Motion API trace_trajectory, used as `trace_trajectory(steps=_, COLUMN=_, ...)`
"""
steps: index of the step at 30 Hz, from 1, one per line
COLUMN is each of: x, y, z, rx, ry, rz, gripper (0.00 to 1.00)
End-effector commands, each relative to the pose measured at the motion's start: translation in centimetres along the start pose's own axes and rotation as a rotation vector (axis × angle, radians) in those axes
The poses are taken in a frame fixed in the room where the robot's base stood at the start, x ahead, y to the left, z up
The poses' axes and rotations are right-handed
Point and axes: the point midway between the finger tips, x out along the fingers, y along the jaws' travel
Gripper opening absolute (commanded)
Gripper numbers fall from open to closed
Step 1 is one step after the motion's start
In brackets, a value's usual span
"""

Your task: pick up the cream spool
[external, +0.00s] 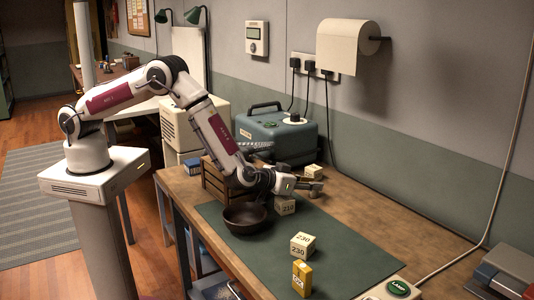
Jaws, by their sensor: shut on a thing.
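My gripper (312,187) is low over the far part of the green mat, near the wooden bench's back. It points right and is shut on a small pale thing at its fingertips. No other spool can be made out.
A wooden crate (222,182) and a teal machine (278,137) are behind. The mat's right part is clear.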

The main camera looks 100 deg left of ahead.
Motion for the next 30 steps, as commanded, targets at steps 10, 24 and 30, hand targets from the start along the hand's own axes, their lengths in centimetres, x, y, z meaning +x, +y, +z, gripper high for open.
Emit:
trace_trajectory(steps=10, x=-0.3, y=0.0, z=-0.9, rx=-0.002, ry=0.000, rz=0.000, gripper=0.14)
trace_trajectory(steps=24, x=-2.2, y=0.1, z=-6.3, rx=-0.003, ry=0.002, rz=0.001, gripper=0.14)
trace_trajectory(steps=30, x=-3.0, y=0.0, z=-8.3, rx=-0.001, ry=0.001, rz=0.000, gripper=0.14)
